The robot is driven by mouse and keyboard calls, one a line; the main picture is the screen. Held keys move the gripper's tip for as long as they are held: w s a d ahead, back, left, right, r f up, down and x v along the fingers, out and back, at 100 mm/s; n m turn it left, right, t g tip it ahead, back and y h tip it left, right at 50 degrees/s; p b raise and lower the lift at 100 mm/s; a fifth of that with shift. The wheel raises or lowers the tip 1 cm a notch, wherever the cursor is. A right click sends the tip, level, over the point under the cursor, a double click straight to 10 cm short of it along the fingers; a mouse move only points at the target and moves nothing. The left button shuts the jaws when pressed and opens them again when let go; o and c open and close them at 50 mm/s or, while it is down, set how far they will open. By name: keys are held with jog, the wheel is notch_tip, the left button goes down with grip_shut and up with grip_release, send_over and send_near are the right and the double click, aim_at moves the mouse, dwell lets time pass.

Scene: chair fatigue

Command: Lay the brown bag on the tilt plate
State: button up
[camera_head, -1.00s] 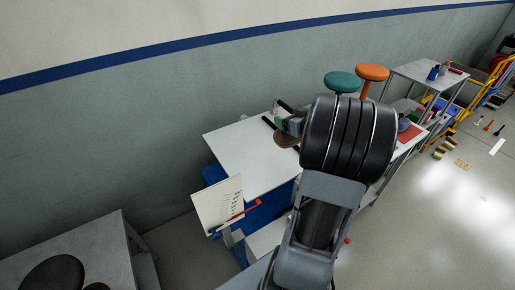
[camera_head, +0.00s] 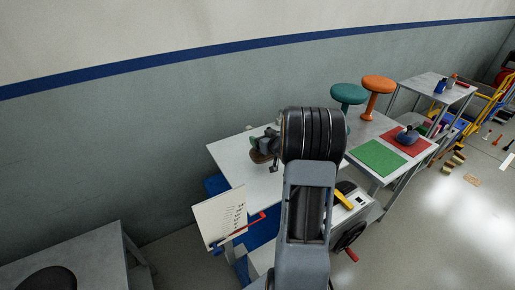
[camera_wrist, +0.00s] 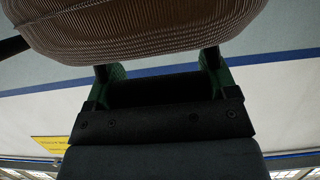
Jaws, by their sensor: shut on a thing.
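The brown bag (camera_wrist: 140,25) fills the top of the wrist view, with a ribbed, woven surface. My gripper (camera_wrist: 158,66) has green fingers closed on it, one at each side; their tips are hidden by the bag. In the head view, the brown bag (camera_head: 262,156) shows as a small brown patch under my gripper (camera_head: 266,146), over a pale flat plate (camera_head: 232,158) that looks like the tilt plate. I cannot tell whether the bag touches the plate. My arm hides the plate's right part.
A white scale board (camera_head: 222,214) with a red pointer stands at the plate's front left. A green mat (camera_head: 378,158) and red mat (camera_head: 406,141) lie to the right. Teal (camera_head: 347,93) and orange (camera_head: 378,84) stools stand behind. A grey table (camera_head: 85,262) is at lower left.

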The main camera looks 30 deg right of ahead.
jog(key=shift+w+a+f, duration=0.15)
jog(key=shift+w+f, duration=0.25)
jog(key=shift+w, duration=0.05)
jog(key=f, duration=0.2)
jog(key=shift+w+a+f, duration=0.2)
jog(key=shift+w+f, duration=0.15)
jog(key=shift+f, duration=0.55)
jog(key=shift+f, duration=0.15)
jog(key=o, duration=1.8)
jog(key=shift+s, duration=0.1)
jog(key=shift+s, duration=0.15)
jog(key=v, duration=1.1)
jog(key=shift+s+r, duration=0.25)
jog(key=shift+s, duration=0.1)
